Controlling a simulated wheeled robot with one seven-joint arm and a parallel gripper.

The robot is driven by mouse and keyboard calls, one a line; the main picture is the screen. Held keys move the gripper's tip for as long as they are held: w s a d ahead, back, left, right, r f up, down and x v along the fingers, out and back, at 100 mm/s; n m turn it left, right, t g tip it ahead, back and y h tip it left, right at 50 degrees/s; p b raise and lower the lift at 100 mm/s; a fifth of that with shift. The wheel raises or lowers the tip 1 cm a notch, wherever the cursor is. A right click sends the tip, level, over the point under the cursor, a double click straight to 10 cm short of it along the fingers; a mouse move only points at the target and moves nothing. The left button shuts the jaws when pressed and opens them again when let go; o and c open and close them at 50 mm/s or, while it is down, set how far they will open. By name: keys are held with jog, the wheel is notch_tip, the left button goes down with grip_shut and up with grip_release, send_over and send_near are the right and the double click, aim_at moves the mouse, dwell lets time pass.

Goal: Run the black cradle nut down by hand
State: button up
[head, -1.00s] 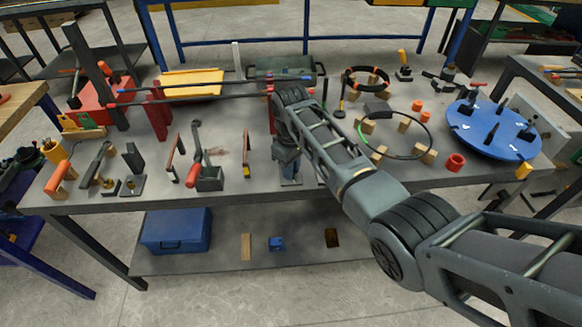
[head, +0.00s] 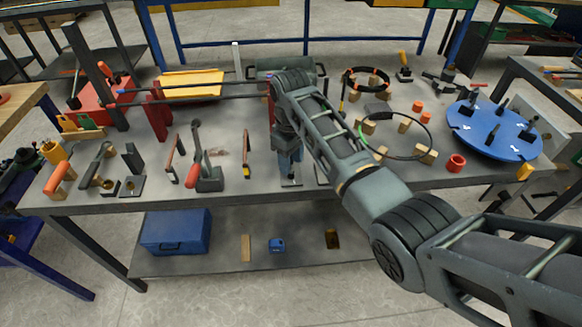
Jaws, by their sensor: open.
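My gripper (head: 290,178) points down over the middle of the grey bench, in front of the long bars; its fingertips are small and partly shaded. It looks empty. A red upright support (head: 156,112) stands at the left under the dark bars (head: 200,93), and another red support (head: 270,92) is partly behind my wrist. I cannot pick out the black cradle nut for certain; my wrist and forearm hide part of the bench behind them.
A red-handled clamp (head: 208,178) stands left of my gripper. Right of my forearm are a cable ring (head: 425,150), wooden blocks and a blue round plate (head: 490,130). A yellow tray (head: 192,84) lies at the back. A blue box (head: 176,231) is on the lower shelf.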

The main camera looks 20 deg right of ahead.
jog(key=shift+r, duration=2.15)
